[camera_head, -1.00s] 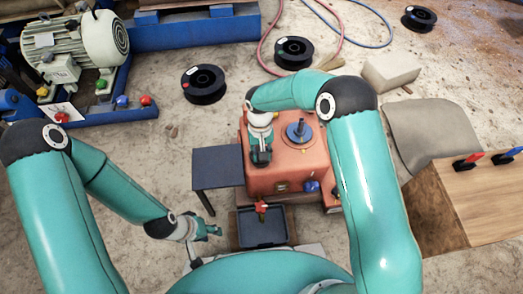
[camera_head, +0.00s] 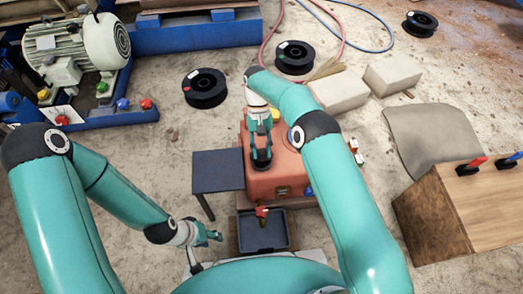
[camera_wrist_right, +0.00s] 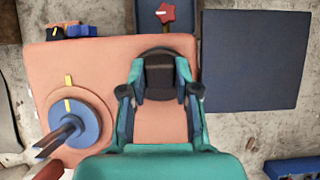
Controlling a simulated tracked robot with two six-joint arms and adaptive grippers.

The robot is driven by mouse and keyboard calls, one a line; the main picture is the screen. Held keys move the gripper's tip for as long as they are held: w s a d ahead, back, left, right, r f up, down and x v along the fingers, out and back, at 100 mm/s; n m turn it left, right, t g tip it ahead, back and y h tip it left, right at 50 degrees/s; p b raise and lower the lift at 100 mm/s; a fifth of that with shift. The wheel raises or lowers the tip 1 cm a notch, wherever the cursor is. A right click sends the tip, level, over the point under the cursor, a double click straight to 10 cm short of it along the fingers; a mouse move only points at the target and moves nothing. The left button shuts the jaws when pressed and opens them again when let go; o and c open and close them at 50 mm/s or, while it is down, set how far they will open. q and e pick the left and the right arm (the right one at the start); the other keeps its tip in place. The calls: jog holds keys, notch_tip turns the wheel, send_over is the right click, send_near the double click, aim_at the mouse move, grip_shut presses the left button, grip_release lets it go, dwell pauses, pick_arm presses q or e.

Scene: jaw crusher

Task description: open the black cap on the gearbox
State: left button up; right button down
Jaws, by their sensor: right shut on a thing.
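The gearbox (camera_head: 285,178) is an orange-red box on the floor, partly hidden by my right arm. In the right wrist view its flat top (camera_wrist_right: 95,65) fills the middle. The black cap (camera_wrist_right: 160,72) is on that top, near the edge by the red star-shaped handle. My right gripper (camera_head: 261,163) is over the gearbox's left part. In the right wrist view my right gripper (camera_wrist_right: 160,82) has its fingers on both sides of the cap, shut on it. My left gripper (camera_head: 214,235) is low, left of the black tray, away from the gearbox; its jaws are too small to read.
A blue disc with a shaft (camera_wrist_right: 75,125) stands on the gearbox top beside my right gripper. A dark flat plate (camera_head: 218,169) adjoins the gearbox's left. A black tray (camera_head: 262,232) sits in front, below the red handle (camera_head: 262,211). A wooden box (camera_head: 435,215) stands right.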

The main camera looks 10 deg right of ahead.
aim_at(262, 150)
jog(key=shift+w, duration=0.15)
jog(key=c, duration=0.8)
grip_release()
jog(key=shift+c, duration=0.2)
notch_tip(262, 150, up, 10)
jog(key=shift+f, duration=0.1)
